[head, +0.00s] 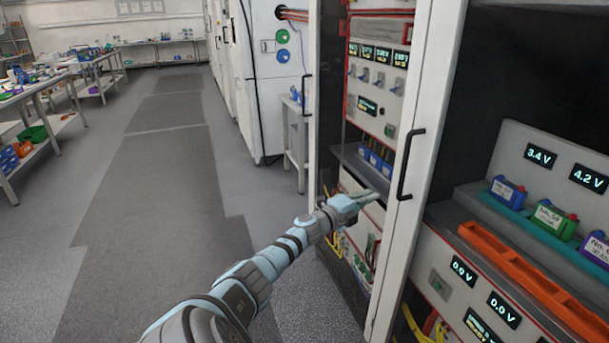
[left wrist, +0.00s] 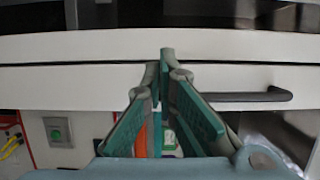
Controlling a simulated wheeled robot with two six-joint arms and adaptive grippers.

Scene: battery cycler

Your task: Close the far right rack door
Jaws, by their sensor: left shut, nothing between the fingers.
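A white rack door frame (head: 425,95) with a black vertical handle (head: 408,165) stands between the farther rack bay and the nearer one. My left gripper (head: 372,196) is shut and empty, just left of this handle in the head view. In the left wrist view my left gripper's fingertips (left wrist: 165,62) are together in front of a white door frame (left wrist: 60,90), with its black handle (left wrist: 245,97) to their right. I cannot tell whether they touch the frame. Another white door edge with a black handle (head: 306,95) stands farther back. My right gripper is not in view.
The nearer rack holds an orange tray (head: 520,275), voltage displays and several battery blocks (head: 550,218). The farther bay holds a panel with displays (head: 378,80) and yellow cables below. The grey floor (head: 150,210) is clear on the left. Workbenches line the far left.

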